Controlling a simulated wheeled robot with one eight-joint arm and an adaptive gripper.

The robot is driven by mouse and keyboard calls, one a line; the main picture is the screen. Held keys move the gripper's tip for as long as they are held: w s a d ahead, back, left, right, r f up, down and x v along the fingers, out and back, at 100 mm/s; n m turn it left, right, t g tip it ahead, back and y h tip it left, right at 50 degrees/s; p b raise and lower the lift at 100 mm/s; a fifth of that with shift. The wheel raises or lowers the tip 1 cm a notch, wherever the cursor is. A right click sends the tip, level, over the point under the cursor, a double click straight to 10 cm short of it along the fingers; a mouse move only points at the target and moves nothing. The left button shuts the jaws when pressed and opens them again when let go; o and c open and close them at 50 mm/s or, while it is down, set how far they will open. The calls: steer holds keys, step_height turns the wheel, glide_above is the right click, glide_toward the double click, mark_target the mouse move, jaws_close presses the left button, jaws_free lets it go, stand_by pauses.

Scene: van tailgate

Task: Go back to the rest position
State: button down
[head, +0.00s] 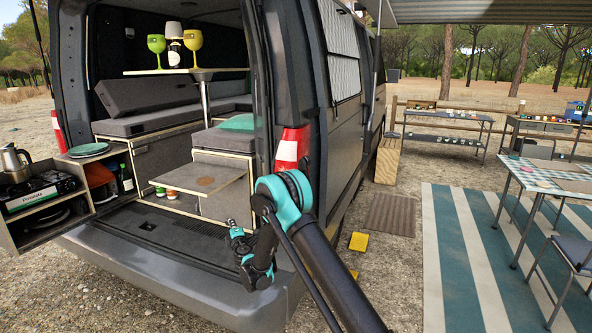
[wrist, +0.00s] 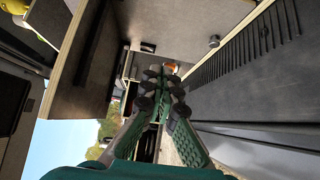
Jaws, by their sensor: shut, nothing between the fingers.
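My gripper (head: 234,226) is in front of the van's open rear in the head view, over the bumper side of the load floor (head: 165,222). It looks small and dark there, partly merged with my wrist. In the wrist view my gripper (wrist: 165,80) has its green fingers drawn together at the dark tips, with nothing held between them. The wrist view is turned sideways and shows the van's interior close around the fingers.
The van's rear bumper (head: 185,285) runs below my arm, and the right door pillar with a red-white lamp (head: 291,149) stands close by. A side shelf with a stove (head: 40,193) is at left. Striped mat (head: 470,245) and tables (head: 548,178) are at right; gravel between is mostly open.

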steer(key=d+r+m+h, duration=0.3)
steer(key=d+r+m, duration=0.15)
steer(key=d, duration=0.55)
steer(key=d+r+m+h, duration=0.3)
steer(key=d+r, duration=0.2)
steer(key=d, duration=0.5)
steer(key=s+d+r+m+g+h, duration=0.1)
steer(key=s+d+m+g+h, duration=0.15)
steer(key=s+d, duration=0.4)
steer(key=s+d+r+m+g+h, duration=0.15)
steer(key=s+d+m, duration=0.25)
steer(key=d, duration=0.6)
steer(key=s+d+f+m+g, duration=0.1)
steer(key=s+d+m+g, duration=0.1)
steer(key=s+d, duration=0.5)
steer(key=s+d+f+m+g, duration=0.1)
steer(key=s+d+m+g, duration=0.2)
steer(key=s, duration=0.7)
steer(key=s+f+m+g+y, duration=0.1)
steer(key=s+f, duration=0.2)
steer(key=s, duration=0.8)
steer(key=s+f+m+g+y, duration=0.2)
steer(key=s+f, duration=0.2)
steer(key=s, duration=0.6)
steer(key=shift+s+d, duration=0.25)
steer(key=shift+s, duration=0.15)
